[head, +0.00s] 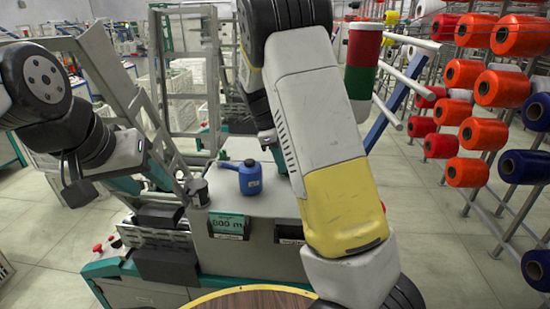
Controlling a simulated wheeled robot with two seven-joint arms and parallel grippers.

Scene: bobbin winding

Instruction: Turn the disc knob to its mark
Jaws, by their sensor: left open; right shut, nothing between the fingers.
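No disc knob or mark on one can be made out. The grey and teal machine (270,200) stands in the middle of the head view, with a small display (226,224) on its front. My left gripper (138,160) is at the left, over the machine's dark side parts, open, with its fingertips hard to make out. My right arm crosses the front of the machine and hides much of its right side. My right gripper (268,139) shows only in part beside that arm, above the machine top. It is shut and empty.
A blue can (250,178) and a grey metal cylinder (199,192) stand on the machine top. Red buttons (97,248) sit at its left front. A round wooden top (250,300) is at the bottom edge. A rack of orange, red and blue spools (466,173) fills the right.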

